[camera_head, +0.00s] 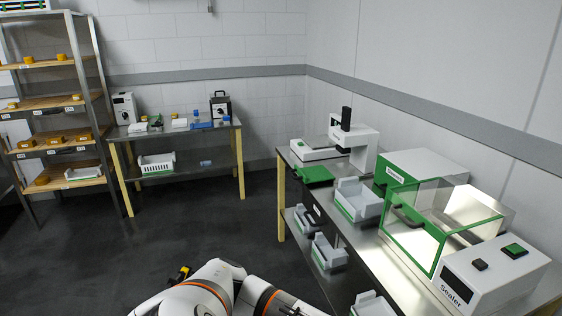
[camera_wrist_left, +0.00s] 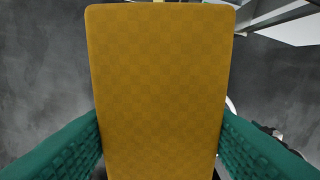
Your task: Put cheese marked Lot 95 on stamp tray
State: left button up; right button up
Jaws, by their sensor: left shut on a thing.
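My left gripper (camera_wrist_left: 160,130) is shut on an orange-yellow block of cheese (camera_wrist_left: 160,75), which fills the middle of the left wrist view between the two green finger pads. No lot mark shows on the face I see. In the head view, a small yellow piece of it (camera_head: 185,270) shows beside my arm at the bottom. A white machine with a black handle (camera_head: 350,140) stands at the far end of the right bench, with a flat green tray (camera_head: 312,174) at its front. I cannot read whether this is the stamp tray. My right gripper is not visible.
A shelf rack with cheeses (camera_head: 50,62) stands at the left, beside a back table (camera_head: 175,131). The dark floor (camera_head: 190,215) between them is clear.

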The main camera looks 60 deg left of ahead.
aim_at(318, 173)
jog(key=i+j, duration=0.1)
jog(key=j, duration=0.75)
jog(key=i+j+u, duration=0.1)
jog(key=j, duration=0.35)
jog(key=i+j, duration=0.15)
jog(key=j, duration=0.25)
jog(key=i+j, duration=0.1)
jog(key=j, duration=0.35)
jog(key=i+j+u, duration=0.1)
jog(key=j, duration=0.3)
jog(key=i+j, duration=0.1)
jog(key=j, duration=0.35)
